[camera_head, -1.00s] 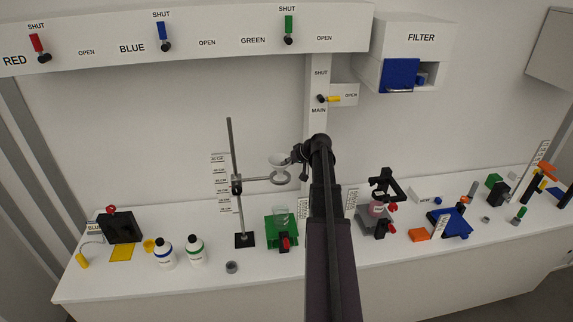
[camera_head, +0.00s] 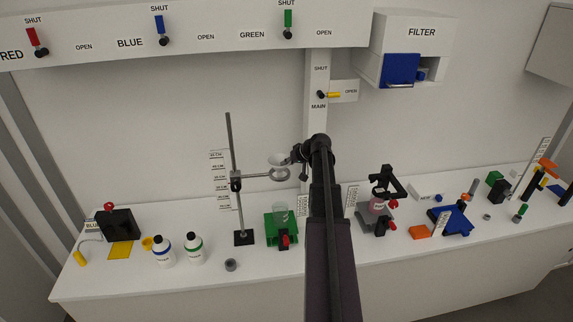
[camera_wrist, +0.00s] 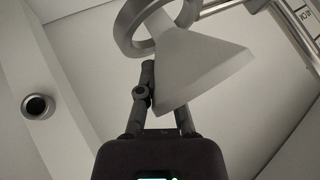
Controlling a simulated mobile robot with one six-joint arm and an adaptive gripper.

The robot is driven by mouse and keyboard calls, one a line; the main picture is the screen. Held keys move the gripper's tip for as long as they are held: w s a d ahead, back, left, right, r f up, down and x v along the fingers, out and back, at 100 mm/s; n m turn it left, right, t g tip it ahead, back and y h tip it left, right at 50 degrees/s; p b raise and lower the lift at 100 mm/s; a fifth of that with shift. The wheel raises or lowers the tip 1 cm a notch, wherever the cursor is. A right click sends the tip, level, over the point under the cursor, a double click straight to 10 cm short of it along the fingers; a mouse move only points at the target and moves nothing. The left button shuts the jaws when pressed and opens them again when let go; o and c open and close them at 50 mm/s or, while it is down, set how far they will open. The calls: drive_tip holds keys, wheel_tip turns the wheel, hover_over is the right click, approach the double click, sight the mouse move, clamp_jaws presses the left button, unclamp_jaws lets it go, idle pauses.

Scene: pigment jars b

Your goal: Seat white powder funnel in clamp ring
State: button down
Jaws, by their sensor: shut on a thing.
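The white powder funnel (camera_head: 278,160) is held by my gripper (camera_head: 296,155) just above the clamp ring (camera_head: 281,175) in the head view. The grey ring sticks out to the right from a tall stand (camera_head: 235,180). In the wrist view, my gripper (camera_wrist: 160,100) is shut on the funnel (camera_wrist: 205,62). Its wide mouth faces the lower right there, and its narrow end overlaps the opening of the ring (camera_wrist: 128,32). I cannot tell how deep the stem is in the ring. The gripped spot is partly hidden behind the cone.
A glass beaker (camera_head: 280,211) stands on a green base (camera_head: 271,233) below the ring. White bottles (camera_head: 163,252) and a small grey cup (camera_head: 231,265) stand at the front left. A black microscope-like device (camera_head: 384,184) stands to the right of my arm.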

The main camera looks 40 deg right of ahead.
drive_tip(key=shift+f+b, duration=1)
drive_tip(key=shift+f, duration=0.05)
drive_tip(key=c, duration=0.7)
unclamp_jaws()
drive_tip(key=shift+r, duration=0.1)
wheel_tip(320, 180, up, 2)
drive_tip(key=p, duration=0.2)
drive_tip(key=shift+r+p, duration=0.15)
drive_tip(key=shift+p, duration=0.15)
drive_tip(key=shift+f+b, duration=0.25)
drive_tip(key=shift+b, duration=0.05)
drive_tip(key=shift+d, duration=0.1)
drive_tip(key=shift+d+r+m+g+y, duration=0.2)
drive_tip(key=shift+m+y, duration=0.2)
drive_tip(key=shift+y, duration=0.2)
drive_tip(key=shift+d+r+m+g+y, duration=0.1)
drive_tip(key=shift+d+m+g+y, duration=0.1)
drive_tip(key=shift+m+y, duration=0.3)
drive_tip(key=shift+d+r+y, duration=0.1)
drive_tip(key=shift+d+y, duration=0.2)
drive_tip(key=shift+y, duration=0.1)
idle(0.3)
